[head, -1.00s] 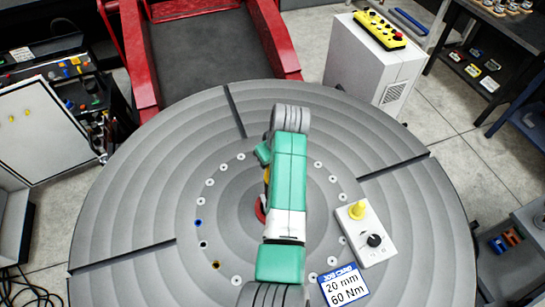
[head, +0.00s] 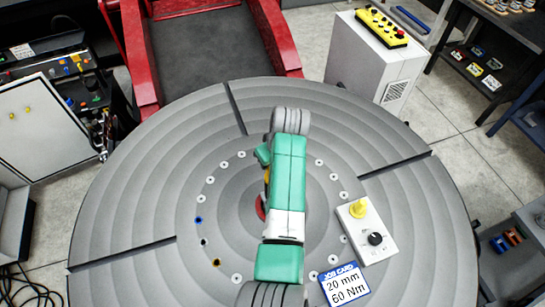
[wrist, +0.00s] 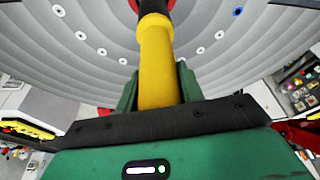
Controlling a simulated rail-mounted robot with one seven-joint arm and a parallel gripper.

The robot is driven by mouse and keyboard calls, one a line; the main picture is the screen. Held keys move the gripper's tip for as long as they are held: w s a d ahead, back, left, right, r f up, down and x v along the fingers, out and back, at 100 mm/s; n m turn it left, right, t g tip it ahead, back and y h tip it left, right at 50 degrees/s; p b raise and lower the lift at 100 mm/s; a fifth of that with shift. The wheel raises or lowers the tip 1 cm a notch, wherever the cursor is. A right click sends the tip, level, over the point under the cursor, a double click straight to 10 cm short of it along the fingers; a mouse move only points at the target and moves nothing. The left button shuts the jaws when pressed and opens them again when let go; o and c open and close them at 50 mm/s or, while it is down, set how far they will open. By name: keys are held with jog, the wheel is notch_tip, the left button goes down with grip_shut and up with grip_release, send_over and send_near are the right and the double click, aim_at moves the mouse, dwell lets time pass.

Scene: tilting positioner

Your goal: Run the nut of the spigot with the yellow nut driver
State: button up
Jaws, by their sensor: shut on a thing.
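The yellow nut driver (wrist: 157,62) stands between the green fingers of my gripper (wrist: 158,88) in the wrist view. My gripper is shut on its yellow shaft. The driver's black end (wrist: 153,8) points away from me to a red part (wrist: 168,3) at the picture's top edge. The spigot and its nut are not clearly seen, and I cannot tell whether the driver touches the nut. In the head view my green arm covers the middle of the round table; only a sliver of yellow (head: 267,174) and of red (head: 260,207) shows at its left side.
The grey grooved round table (head: 130,200) bears a ring of holes, one blue-rimmed and one orange-rimmed. A white box (head: 378,245) with a yellow peg and black dial stands on it. The job card (head: 345,284) reads 20 mm, 60 Nm. A white cabinet (head: 375,65) stands behind.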

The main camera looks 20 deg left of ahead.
jog(key=shift+f+b, duration=1.3)
jog(key=shift+f, duration=0.9)
jog(key=shift+f+b, duration=0.4)
jog(key=shift+f, duration=0.35)
jog(key=shift+r+p, duration=1.7)
jog(key=shift+p, duration=0.1)
dwell(2.0)
jog(key=shift+r, duration=0.1)
notch_tip(320, 180, up, 6)
jog(key=p, duration=0.4)
jog(key=shift+p, duration=0.3)
